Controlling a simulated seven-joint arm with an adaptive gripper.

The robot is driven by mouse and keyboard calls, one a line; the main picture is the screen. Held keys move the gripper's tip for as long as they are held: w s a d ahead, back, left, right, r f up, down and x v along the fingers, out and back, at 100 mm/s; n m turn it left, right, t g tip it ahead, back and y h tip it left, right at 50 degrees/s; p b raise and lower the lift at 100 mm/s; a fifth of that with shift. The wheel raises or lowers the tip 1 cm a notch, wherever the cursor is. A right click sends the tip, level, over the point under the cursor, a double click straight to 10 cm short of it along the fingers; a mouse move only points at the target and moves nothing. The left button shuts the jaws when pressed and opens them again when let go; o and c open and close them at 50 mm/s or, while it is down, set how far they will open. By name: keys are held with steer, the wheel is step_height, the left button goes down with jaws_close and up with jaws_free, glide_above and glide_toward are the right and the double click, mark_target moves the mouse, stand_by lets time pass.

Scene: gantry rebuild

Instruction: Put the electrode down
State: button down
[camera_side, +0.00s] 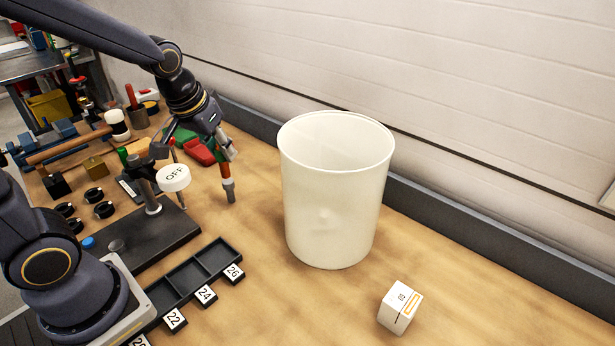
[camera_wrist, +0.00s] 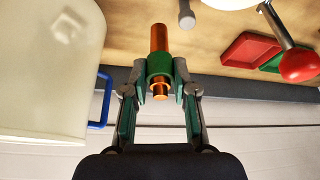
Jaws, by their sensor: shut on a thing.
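The electrode is a short rod; in the wrist view (camera_wrist: 158,38) it looks copper-coloured with a green band around its middle. My gripper (camera_wrist: 160,78) is shut on it at the green band, one finger on each side. In the side view the electrode (camera_side: 228,187) hangs nearly upright below my gripper (camera_side: 226,157), left of the white bin. Its lower end is close to the wooden table top; I cannot tell whether it touches.
A tall white bin (camera_side: 336,205) stands right of my gripper. A black tray with numbered compartments (camera_side: 190,275) lies in front, and a round "OFF" sign (camera_side: 173,178) stands to the left. Red and green trays (camera_side: 198,150) lie behind. A small white box (camera_side: 400,307) is front right.

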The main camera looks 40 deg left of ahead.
steer(key=shift+r, duration=0.35)
steer(key=w+a+n, duration=0.1)
steer(key=w+a, duration=0.2)
steer(key=a, duration=0.3)
steer(key=w+a+n, duration=0.1)
steer(key=w+a, duration=0.2)
steer(key=a, duration=0.4)
steer(key=s+a+f+n+y, duration=0.2)
steer(key=s+a+f+n, duration=0.15)
steer(key=a, duration=0.65)
steer(key=shift+g, duration=0.4)
steer(key=shift+s+a+f, duration=0.1)
steer(key=shift+s+f, duration=0.1)
steer(key=shift+f, duration=1.4)
steer(key=shift+s+a+f, duration=0.1)
steer(key=shift+s+f, duration=0.1)
steer(key=shift+f, duration=1.4)
steer(key=shift+s+a+f, duration=0.1)
steer(key=shift+s+f, duration=0.1)
steer(key=shift+f, duration=1.4)
steer(key=shift+f, duration=0.15)
steer(key=c, duration=0.9)
jaws_free()
